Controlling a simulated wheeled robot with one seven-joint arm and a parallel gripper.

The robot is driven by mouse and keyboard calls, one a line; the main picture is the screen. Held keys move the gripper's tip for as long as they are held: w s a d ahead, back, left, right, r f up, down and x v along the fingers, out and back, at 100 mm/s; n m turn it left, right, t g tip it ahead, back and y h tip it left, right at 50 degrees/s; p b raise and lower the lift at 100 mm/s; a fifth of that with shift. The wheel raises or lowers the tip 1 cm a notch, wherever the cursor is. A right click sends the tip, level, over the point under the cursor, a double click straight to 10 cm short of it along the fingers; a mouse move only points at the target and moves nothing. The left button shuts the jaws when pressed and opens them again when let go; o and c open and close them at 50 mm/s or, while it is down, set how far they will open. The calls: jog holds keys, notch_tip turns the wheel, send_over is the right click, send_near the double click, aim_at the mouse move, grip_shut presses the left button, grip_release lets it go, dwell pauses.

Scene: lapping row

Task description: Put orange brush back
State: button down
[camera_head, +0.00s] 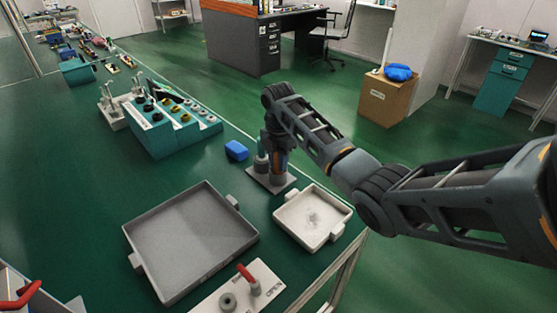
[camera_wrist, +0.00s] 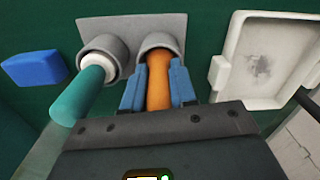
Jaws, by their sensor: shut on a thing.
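The orange brush (camera_wrist: 158,82) is between the blue fingers of my gripper (camera_wrist: 158,88), which is shut on its handle. Its far end meets the mouth of the right grey cup (camera_wrist: 160,42) of a two-cup holder; how deep it sits is hidden. A teal brush (camera_wrist: 82,92) stands in the left cup (camera_wrist: 103,50), with a white collar at the rim. In the head view the holder's grey base (camera_head: 262,182) is on the green bench, and my gripper (camera_head: 279,165) points down over it, largely hiding the orange brush.
A blue block (camera_head: 236,150) lies left of the holder. A white tray (camera_head: 330,232) is in front on the right, and a large grey tray (camera_head: 190,235) on the left. A teal rack (camera_head: 165,140) stands farther back. The bench edge is close on the right.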

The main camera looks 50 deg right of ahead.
jog(key=shift+f, duration=0.1)
jog(key=c, duration=0.9)
grip_release()
notch_tip(320, 180, up, 12)
jog(key=shift+f+p, duration=0.25)
jog(key=shift+p, duration=0.05)
jog(key=shift+r+p, duration=0.3)
jog(key=shift+r, duration=0.1)
